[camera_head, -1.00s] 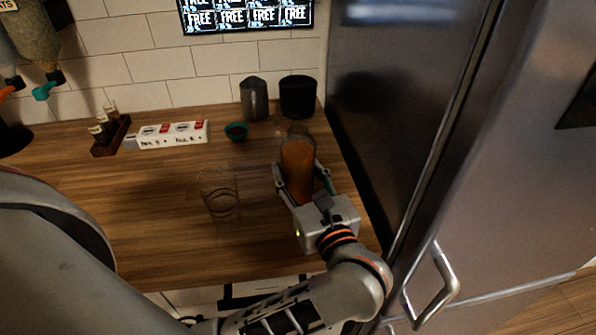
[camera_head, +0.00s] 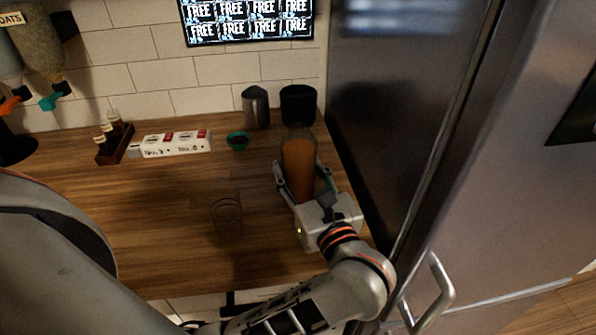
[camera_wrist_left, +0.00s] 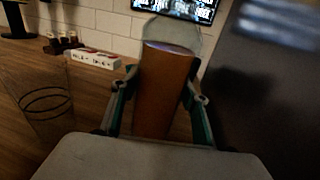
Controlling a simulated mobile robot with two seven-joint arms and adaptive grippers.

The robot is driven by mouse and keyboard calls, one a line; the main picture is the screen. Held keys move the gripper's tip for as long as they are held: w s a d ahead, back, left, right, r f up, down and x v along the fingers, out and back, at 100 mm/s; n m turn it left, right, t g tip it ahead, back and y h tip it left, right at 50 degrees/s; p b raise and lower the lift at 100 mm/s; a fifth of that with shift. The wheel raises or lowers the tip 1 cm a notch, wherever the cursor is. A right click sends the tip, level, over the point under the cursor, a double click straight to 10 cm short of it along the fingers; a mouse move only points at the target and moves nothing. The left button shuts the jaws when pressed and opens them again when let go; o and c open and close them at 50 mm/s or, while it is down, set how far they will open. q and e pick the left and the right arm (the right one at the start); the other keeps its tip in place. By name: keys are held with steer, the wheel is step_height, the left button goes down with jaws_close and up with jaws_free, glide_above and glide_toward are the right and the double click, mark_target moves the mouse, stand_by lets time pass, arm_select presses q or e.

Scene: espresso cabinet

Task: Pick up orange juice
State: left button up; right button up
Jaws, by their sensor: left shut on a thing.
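The orange juice (camera_head: 299,163) is a clear container filled with orange liquid, at the right side of the wooden counter near the fridge. My left gripper (camera_head: 297,178) is shut on it, with one finger on each side. In the left wrist view the juice (camera_wrist_left: 164,88) stands roughly upright between the fingers of the gripper (camera_wrist_left: 160,100), its clear upper part showing above the liquid. I cannot tell whether its base touches the counter, as the gripper hides it. My right gripper is not in view.
An empty clear glass (camera_head: 227,212) stands on the counter (camera_head: 170,235) left of the gripper. The fridge (camera_head: 400,110) borders the right.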

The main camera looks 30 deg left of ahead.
mark_target(298, 142)
arm_select(q)
steer(key=shift+r+p, duration=1.55)
steer(key=shift+r, duration=1.1)
steer(key=shift+r+p, duration=0.35)
steer(key=shift+r, duration=0.4)
